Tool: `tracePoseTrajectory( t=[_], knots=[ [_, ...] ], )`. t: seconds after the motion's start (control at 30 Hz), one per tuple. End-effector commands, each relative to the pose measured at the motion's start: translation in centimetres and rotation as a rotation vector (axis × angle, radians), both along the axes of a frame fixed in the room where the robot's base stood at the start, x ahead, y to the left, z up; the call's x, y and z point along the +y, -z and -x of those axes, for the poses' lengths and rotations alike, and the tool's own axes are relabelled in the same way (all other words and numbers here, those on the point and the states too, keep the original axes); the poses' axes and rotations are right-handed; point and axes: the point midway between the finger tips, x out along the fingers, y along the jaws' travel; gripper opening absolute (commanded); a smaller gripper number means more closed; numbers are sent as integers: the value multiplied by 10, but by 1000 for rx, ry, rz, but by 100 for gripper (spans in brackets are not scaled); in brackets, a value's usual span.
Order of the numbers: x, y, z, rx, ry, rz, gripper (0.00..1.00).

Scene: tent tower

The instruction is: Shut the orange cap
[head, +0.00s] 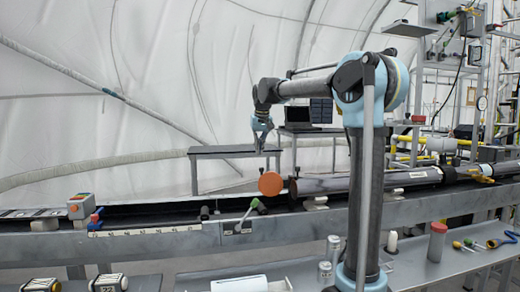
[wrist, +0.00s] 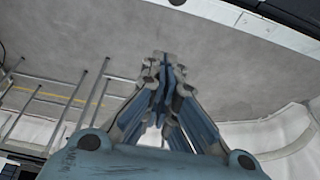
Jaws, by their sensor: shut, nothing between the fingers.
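The orange cap (head: 270,183) is a round disc. It stands upright with its flat face toward the head camera, at the left end of a dark tube (head: 325,185) on the long grey bench. The cap looks swung out to the side of the tube's end; the tube's mouth is not visible. My gripper (head: 260,148) points down above and slightly left of the cap, apart from it. Its fingers are together and empty; they also show in the wrist view (wrist: 165,65). The cap is not seen in the wrist view.
A green-handled lever (head: 247,215) sits on the bench front just below the cap. A narrow dark table (head: 232,151) stands behind my gripper.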

Motion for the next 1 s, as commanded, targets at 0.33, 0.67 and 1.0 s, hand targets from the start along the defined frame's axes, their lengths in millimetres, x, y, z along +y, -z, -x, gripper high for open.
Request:
tracePoseTrajectory(
  t=[0.33,0.67,1.0],
  knots=[
    [6,56,-18,0,0,0,0],
    [-3,62,8,0,0,0,0],
    [-6,61,18,0,0,0,0]
  ],
)
